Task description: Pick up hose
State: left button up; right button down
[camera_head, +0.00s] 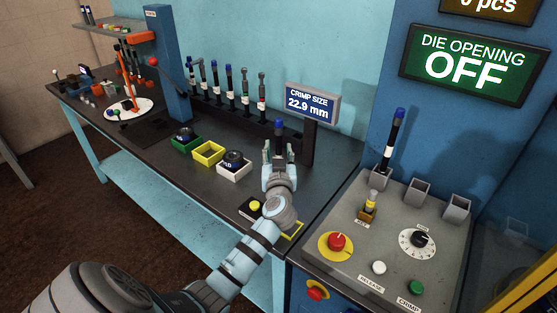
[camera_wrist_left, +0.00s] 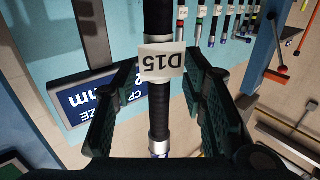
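A black hose with a white D15 label (camera_wrist_left: 160,62) stands between the fingers of my left gripper (camera_wrist_left: 158,108) in the left wrist view. Gaps show on both sides of the hose, so the fingers are open around it and appear not to touch it. In the head view my left gripper (camera_head: 278,158) is at the right end of the hose rack, and the blue tip of this hose (camera_head: 278,126) shows above the fingers. Its lower end is hidden there. My right gripper is not in view.
Several other hoses (camera_head: 230,86) stand in the rack to the left. The crimp size display (camera_head: 311,104) is close to the right of my gripper. Green, yellow and white bins (camera_head: 234,174) sit in front. Another hose (camera_head: 394,135) stands in a holder on the control panel (camera_head: 390,260).

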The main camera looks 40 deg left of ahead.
pick_arm(q)
grip_shut()
